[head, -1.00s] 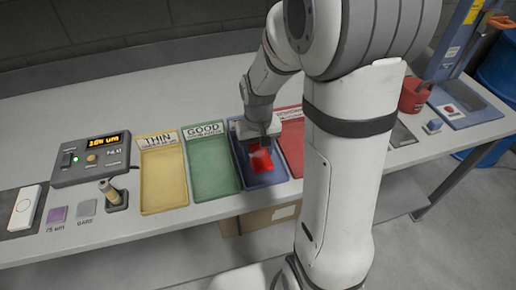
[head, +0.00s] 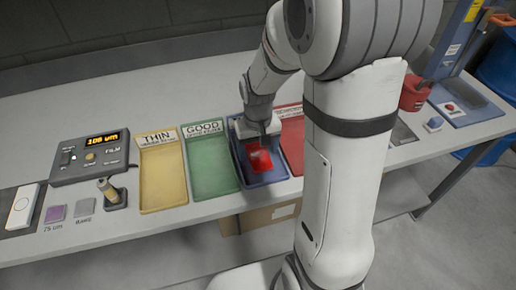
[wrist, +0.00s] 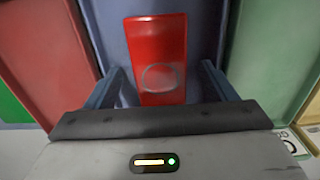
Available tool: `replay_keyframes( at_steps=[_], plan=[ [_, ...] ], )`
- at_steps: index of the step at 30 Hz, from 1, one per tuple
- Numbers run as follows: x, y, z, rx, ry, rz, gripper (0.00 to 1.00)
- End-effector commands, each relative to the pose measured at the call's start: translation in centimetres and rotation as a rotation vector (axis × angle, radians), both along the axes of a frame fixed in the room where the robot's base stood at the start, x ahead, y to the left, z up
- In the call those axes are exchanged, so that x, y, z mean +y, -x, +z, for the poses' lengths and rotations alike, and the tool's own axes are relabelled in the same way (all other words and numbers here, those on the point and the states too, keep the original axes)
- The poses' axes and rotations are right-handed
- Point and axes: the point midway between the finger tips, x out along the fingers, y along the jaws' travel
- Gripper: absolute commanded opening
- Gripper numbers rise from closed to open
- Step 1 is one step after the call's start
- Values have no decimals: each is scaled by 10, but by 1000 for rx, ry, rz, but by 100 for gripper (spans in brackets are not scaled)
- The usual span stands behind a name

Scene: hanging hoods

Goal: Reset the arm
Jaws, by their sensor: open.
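My gripper (wrist: 163,88) is open over the blue tray (head: 253,178). In the wrist view its two fingers stand apart on either side of a red plate (wrist: 156,52), with gaps between the fingers and the plate. The red plate also shows in the head view (head: 260,161), lying in the blue tray just below my gripper. A round mark shows on the plate's face. My arm covers part of the tray's right side in the head view.
The green GOOD tray (head: 212,168) and yellow THIN tray (head: 163,178) lie to the left, the red tray (head: 291,140) to the right. A gauge box (head: 92,158) and a probe on its stand (head: 110,192) are farther left. A red container (head: 414,93) stands at the right.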

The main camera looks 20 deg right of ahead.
Motion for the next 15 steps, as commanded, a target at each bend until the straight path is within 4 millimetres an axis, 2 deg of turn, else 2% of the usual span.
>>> replay_keyframes(
  at_steps=[9,15],
  plan=[
    [0,-1,51,-6,0,0,78],
    [0,0,72,-2,0,1,78]
  ],
)
